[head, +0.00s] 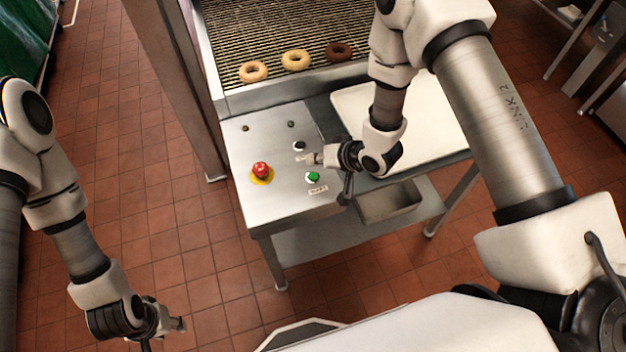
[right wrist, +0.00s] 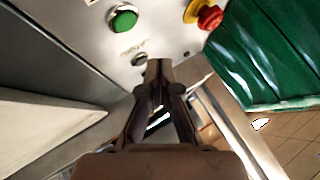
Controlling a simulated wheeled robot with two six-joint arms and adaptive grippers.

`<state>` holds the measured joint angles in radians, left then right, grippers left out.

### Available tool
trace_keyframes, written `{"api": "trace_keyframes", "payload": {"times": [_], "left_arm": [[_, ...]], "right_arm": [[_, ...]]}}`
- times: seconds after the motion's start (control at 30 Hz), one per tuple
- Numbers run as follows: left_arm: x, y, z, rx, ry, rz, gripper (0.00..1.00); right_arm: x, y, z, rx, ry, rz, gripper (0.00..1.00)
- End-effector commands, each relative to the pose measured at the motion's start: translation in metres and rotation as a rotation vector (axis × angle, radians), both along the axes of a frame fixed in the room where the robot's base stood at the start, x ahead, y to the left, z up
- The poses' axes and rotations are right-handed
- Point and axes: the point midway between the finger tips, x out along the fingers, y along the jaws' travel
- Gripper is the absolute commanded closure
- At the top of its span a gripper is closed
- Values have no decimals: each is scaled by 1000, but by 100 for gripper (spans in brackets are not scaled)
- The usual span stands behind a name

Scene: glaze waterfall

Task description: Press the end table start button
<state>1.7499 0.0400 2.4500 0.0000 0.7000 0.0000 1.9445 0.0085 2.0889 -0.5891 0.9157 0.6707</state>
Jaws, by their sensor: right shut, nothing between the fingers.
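The end table's control panel (head: 245,205) is a steel top at the front of the conveyor. A green button (head: 313,177) with a label below it sits on its right side; the green button also shows at the top of the right wrist view (right wrist: 124,18). My right gripper (head: 311,158) is shut and empty over the panel, just above the green button in the head view, beside a dark button (head: 299,146). Whether its fingertips touch the panel cannot be told. My left gripper (head: 180,323) hangs low over the floor, away from the table; its finger opening is unclear.
A red mushroom button (head: 261,169) on a yellow base is at the panel's left. Three donuts (head: 296,61) lie on the wire conveyor (head: 265,30) behind. A pale tray (head: 440,125) stands right of the panel, partly behind my right arm. Tiled floor at left is clear.

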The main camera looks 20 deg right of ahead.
Motion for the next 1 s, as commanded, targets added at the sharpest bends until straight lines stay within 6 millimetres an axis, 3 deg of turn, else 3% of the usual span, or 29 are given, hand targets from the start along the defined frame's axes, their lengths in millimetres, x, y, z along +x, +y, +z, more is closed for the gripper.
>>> {"api": "trace_keyframes", "payload": {"times": [0.03,0.27,1.0], "left_arm": [[0,0,-14,0,0,0,60],[0,0,-28,0,0,0,60],[0,0,-28,0,0,0,60]], "right_arm": [[0,0,-15,0,0,0,100],[0,0,-37,0,0,0,100],[0,0,-38,-1,0,1,100]]}}
